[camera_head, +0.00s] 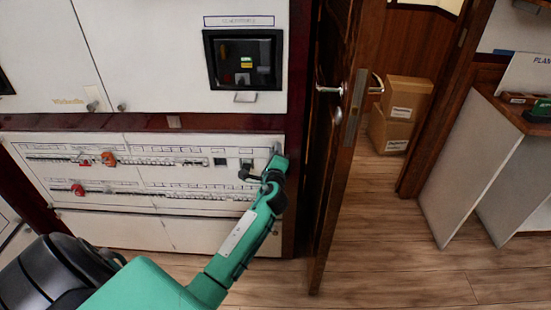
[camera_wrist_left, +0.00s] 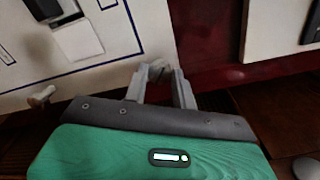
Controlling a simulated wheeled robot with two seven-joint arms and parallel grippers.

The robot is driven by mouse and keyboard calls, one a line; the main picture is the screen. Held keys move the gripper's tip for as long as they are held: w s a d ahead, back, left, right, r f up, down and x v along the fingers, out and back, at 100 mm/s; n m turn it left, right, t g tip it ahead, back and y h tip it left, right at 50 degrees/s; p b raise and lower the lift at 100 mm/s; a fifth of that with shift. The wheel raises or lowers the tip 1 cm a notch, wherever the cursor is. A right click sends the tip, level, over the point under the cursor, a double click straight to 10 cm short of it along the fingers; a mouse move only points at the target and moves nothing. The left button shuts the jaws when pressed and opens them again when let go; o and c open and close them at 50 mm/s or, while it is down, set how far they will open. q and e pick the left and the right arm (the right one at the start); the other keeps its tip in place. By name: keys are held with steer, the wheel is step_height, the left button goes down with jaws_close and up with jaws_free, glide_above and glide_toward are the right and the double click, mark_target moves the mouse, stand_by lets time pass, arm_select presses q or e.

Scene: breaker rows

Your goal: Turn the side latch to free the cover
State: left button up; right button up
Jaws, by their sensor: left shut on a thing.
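The breaker panel's white cover (camera_head: 140,147) is shut, with two rows of breakers showing in its slots. My left gripper (camera_head: 275,165) is at the cover's upper right edge, beside the dark red frame. In the left wrist view the two grey fingers (camera_wrist_left: 160,80) are shut on a small greyish piece, taken as the side latch (camera_wrist_left: 160,71), where the white cover (camera_wrist_left: 110,75) meets the frame. The fingers hide most of it, so its turn angle cannot be told. My right gripper is not in view.
A wooden door (camera_head: 340,130) with a metal handle stands open just right of the panel. A display unit (camera_head: 243,60) sits in the cabinet above. Cardboard boxes (camera_head: 402,105) stand beyond the doorway. The wooden floor (camera_head: 390,230) at right is clear.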

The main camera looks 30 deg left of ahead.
arm_select(q)
steer(key=shift+n+b, duration=1.7)
steer(key=shift+n, duration=2.1)
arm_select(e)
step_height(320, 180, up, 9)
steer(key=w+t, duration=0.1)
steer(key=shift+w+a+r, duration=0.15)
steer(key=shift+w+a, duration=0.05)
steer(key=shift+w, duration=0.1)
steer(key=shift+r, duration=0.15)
arm_select(q)
steer(key=o, duration=1)
